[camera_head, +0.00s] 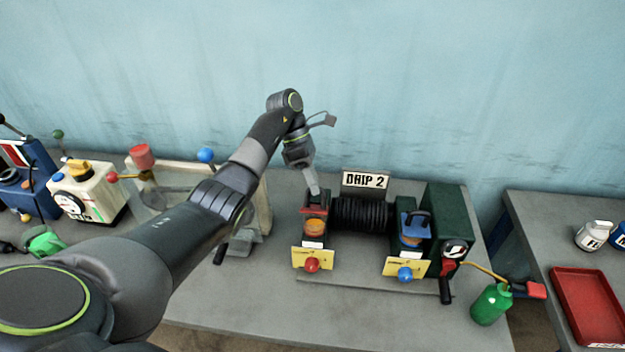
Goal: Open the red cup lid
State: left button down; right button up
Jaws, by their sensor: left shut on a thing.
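The red cup lid (315,201) sits on top of the left oil cup (314,228), which has an orange band and a yellow tag with a red knob (312,265) below. My left gripper (315,190) points down from above and is shut on the red lid; its fingertips partly cover it. The lid appears to be on the cup; I cannot tell whether it is tilted. A similar cup with a blue lid (416,218) stands to the right, with a blue knob (405,274). My right gripper is not in view.
A black coil (362,215) and a "DRIP 2" sign (366,180) stand between the cups. A dark green box (447,220) is at the right, with a green bottle (490,304) near the table edge. A red tray (588,305) lies on another table.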

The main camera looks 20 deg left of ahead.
pick_arm(q)
jog(key=shift+w+g, duration=0.2)
jog(key=shift+g, duration=0.1)
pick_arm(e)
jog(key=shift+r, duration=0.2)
pick_arm(q)
jog(key=c, duration=1.4)
grip_release()
jog(key=shift+c, duration=0.2)
